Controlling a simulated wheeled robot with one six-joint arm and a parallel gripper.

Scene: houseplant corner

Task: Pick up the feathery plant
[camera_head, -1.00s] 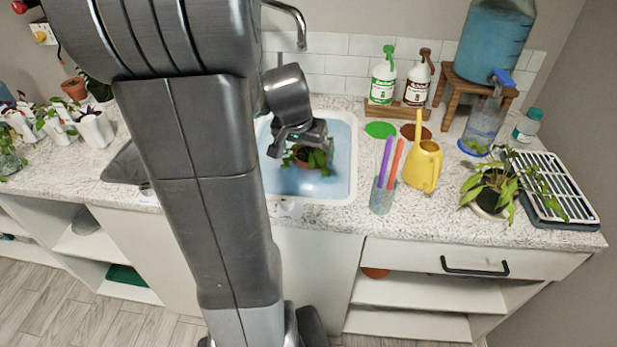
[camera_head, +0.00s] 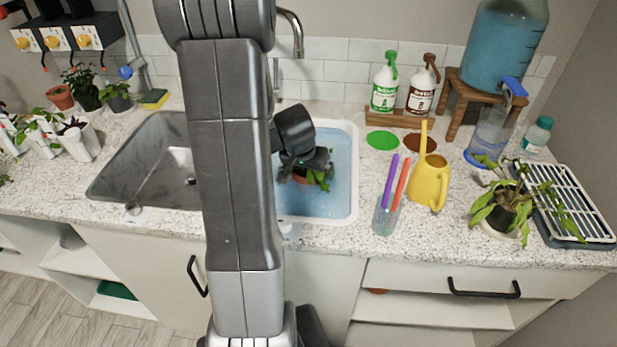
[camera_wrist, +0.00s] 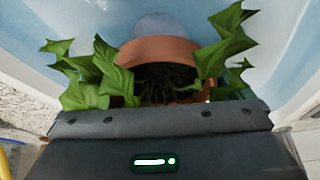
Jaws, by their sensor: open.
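A plant with broad, pointed green leaves in a terracotta pot (camera_head: 302,178) stands in the blue water of the white basin. My gripper (camera_head: 308,163) is open right above it and hides part of it. In the wrist view the terracotta pot (camera_wrist: 158,50) with dark soil and jagged green leaves (camera_wrist: 228,42) fills the space beyond my gripper (camera_wrist: 160,118). I cannot tell whether the jaws touch the pot. At the back left stand a plant in a dark pot (camera_head: 88,98) and another small plant (camera_head: 118,99). I cannot tell which plant is the feathery one.
A drooping plant (camera_head: 503,210) stands at the right beside a grey rack (camera_head: 570,205).

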